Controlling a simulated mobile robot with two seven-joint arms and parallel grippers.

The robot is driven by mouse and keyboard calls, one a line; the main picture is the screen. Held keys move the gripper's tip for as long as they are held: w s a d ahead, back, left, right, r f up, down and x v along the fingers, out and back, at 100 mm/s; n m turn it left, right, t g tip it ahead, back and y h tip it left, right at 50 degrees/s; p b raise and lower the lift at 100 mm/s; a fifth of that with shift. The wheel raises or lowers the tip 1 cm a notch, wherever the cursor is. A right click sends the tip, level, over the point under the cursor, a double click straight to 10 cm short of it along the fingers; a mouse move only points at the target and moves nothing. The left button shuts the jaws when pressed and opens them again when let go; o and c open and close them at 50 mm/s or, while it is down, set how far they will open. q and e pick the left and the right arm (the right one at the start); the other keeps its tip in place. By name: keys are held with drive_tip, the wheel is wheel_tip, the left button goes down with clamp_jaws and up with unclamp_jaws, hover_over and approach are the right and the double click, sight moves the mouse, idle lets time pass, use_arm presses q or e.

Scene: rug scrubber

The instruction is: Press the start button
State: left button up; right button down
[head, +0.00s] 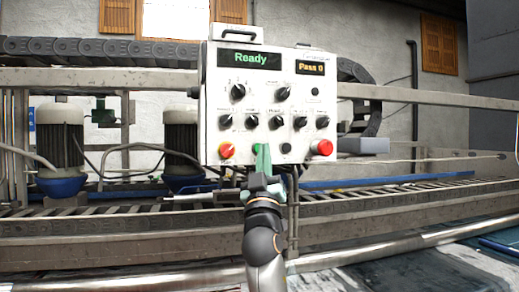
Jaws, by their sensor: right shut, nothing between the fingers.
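The white control box (212,120) stands in the middle of the head view, with a screen reading "Ready" (249,58) and a smaller one reading "Pass 0" (310,68). My right gripper (263,150) is shut and empty, reaching up from below to the bottom row of the box. Its greenish fingers overlap a green spot in that row, so the start button is mostly hidden and I cannot tell whether they touch it. My left gripper is out of view.
Several black knobs, one of them the upper-left knob (238,91), stick out above the bottom row. Behind the box run metal rails (430,95) and a black cable chain (100,50). Motors with blue bases (60,140) stand to the left.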

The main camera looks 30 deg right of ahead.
drive_tip(key=shift+w+f, duration=0.1)
idle(0.8)
drive_tip(key=shift+w+d+b, duration=0.15)
drive_tip(key=shift+w+b, duration=0.2)
drive_tip(key=shift+b, duration=0.05)
